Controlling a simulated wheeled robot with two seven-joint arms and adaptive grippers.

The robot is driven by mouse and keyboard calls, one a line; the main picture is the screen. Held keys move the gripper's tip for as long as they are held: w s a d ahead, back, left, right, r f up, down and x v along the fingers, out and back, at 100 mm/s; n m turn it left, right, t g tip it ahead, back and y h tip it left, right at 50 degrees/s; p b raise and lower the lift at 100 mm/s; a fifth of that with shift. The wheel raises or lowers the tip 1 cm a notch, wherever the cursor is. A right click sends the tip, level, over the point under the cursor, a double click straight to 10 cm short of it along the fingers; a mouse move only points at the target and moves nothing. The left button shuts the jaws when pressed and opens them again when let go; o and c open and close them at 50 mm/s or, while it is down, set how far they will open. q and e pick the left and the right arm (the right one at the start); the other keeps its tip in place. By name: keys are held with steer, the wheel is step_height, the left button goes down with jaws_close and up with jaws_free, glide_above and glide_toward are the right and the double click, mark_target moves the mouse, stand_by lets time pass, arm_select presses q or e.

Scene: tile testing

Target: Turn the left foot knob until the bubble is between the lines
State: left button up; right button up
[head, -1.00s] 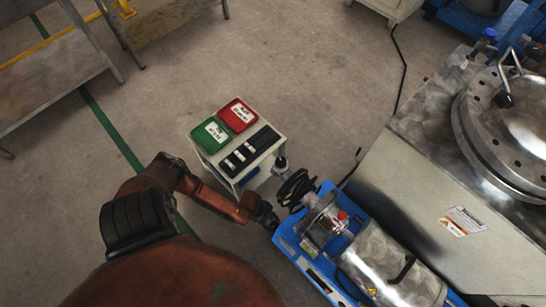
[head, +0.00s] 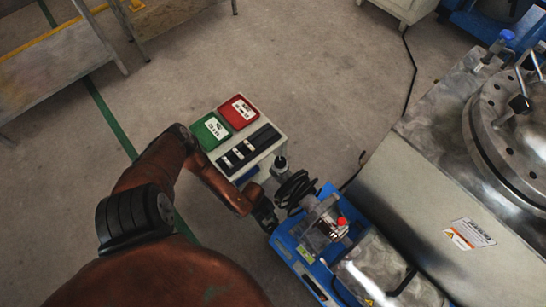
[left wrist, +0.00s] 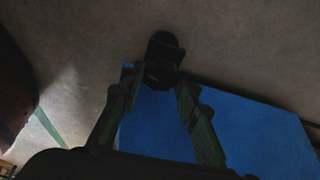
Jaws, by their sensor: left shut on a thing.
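My left gripper (head: 264,214) is at the left corner of a blue machine base (head: 284,240), low beside the cart. In the left wrist view, the two fingers of my left gripper (left wrist: 160,78) close on a dark round knob (left wrist: 164,48) at the edge of the blue base (left wrist: 255,125). The fingers hide part of the knob. In the head view the knob is too dark and small to tell apart from the gripper. I cannot make out the bubble or its lines in either view. My right gripper is not in view.
A small cart (head: 270,153) with a green tray (head: 211,131) and a red tray (head: 238,111) stands just behind the gripper. A large metal machine (head: 430,190) stands at the right.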

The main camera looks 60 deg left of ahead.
mark_target(270, 226)
arm_select(q)
steer(key=o, duration=1.2)
steer(key=shift+c, duration=0.2)
step_height(270, 226, up, 10)
stand_by(0.4)
